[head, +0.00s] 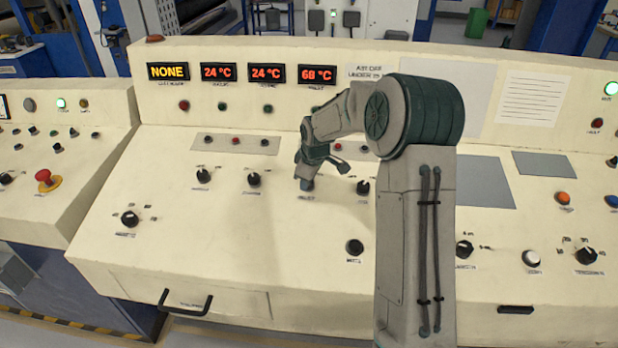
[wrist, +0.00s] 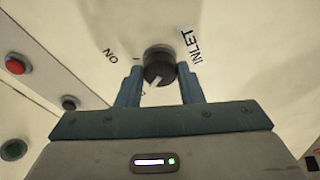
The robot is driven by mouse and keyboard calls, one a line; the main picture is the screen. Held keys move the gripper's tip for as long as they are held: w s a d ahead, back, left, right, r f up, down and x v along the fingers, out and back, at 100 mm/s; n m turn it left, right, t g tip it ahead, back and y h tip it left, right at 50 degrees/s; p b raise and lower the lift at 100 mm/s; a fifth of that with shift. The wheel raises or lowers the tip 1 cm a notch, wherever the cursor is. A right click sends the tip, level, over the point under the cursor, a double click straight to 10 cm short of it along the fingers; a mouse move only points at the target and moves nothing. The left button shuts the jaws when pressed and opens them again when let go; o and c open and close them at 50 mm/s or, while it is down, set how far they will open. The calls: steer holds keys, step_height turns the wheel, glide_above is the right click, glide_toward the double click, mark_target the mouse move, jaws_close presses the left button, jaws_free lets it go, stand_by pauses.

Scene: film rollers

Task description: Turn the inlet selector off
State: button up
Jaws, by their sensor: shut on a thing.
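The inlet selector (wrist: 158,56) is a dark round knob in the wrist view, with the label INLET to its right. ON is printed at its upper left. A mark starting with O is at its lower left, partly hidden by a finger. The knob's white pointer line slants down and left, towards that O mark. My gripper (wrist: 160,71) is shut on the knob, one finger on each side.
Other black knobs stand close on the panel, one left (head: 254,180) and one right (head: 363,187). A red emergency button (head: 45,178) is on the left console. Above, a display reads NONE (head: 168,71), beside several temperature displays. A drawer handle (head: 186,303) juts from the front.

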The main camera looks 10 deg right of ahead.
stand_by(0.3)
steer(key=o, duration=1)
steer(key=shift+c, duration=0.2)
steer(key=b+v, duration=0.1)
steer(key=v, duration=1.2)
steer(key=shift+r, duration=0.4)
steer(key=shift+s, duration=0.1)
